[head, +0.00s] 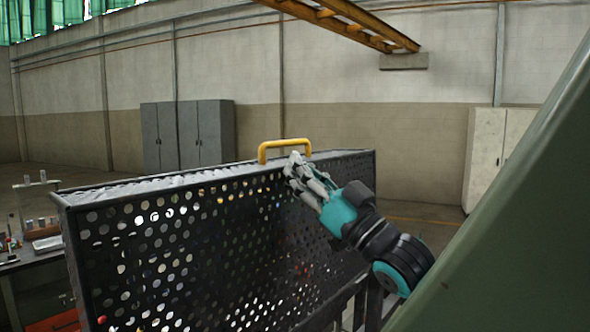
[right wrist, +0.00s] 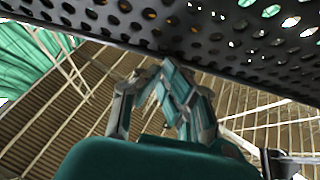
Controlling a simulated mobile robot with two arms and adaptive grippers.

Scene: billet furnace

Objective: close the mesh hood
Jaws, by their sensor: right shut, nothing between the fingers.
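The mesh hood (head: 185,245) is a dark box of perforated sheet with a pale top edge, standing raised at the centre and left of the head view. A yellow handle (head: 284,146) sits on its upper edge. My right gripper (head: 293,162) is shut and empty, its fingertips just below and in front of the handle, close to the perforated face. I cannot tell whether they touch it. In the right wrist view the shut fingers (right wrist: 165,72) point up at the dark perforated sheet (right wrist: 190,25). My left gripper is not in view.
A workbench (head: 12,262) with small items stands at the left. Grey cabinets (head: 187,135) and a pale cabinet (head: 490,150) stand far back by the wall. A large green surface (head: 520,210) slants across the right side. A yellow overhead beam (head: 345,22) hangs above.

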